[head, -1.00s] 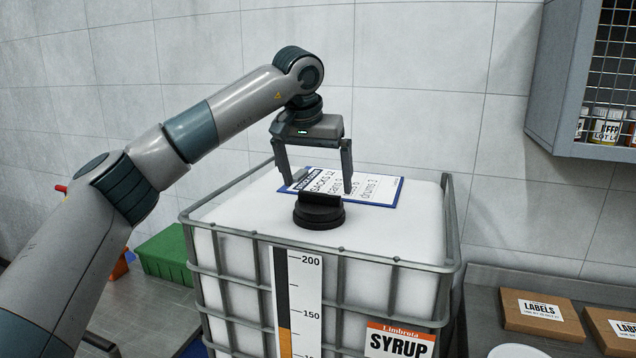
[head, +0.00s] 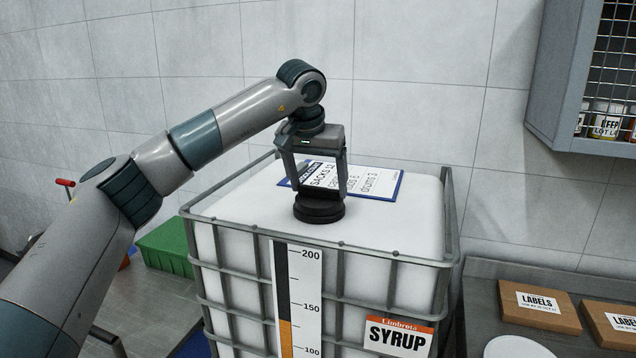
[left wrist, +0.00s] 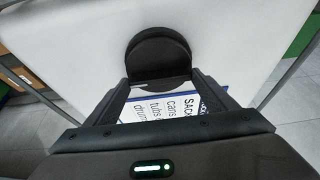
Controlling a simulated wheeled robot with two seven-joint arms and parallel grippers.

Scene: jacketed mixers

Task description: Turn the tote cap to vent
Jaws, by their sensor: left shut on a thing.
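The tote (head: 398,228) is a white block in a grey cage with a SYRUP label and a level scale on its front. Its black round cap (head: 319,212) sits on the top, towards the front. My left gripper (head: 320,194) points down over the cap and is shut on its raised grip, one finger on each side. In the left wrist view the cap (left wrist: 157,45) lies at the fingertips, with its grip bar between them. The fingers partly hide the grip. My right gripper is not in view.
A blue clipboard (head: 391,187) with a white sheet lies on the tote top behind the cap. The cage rim stands around the top. A wall cabinet (head: 560,95), LABELS boxes (head: 540,313) and a green crate (head: 165,250) are off to the sides.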

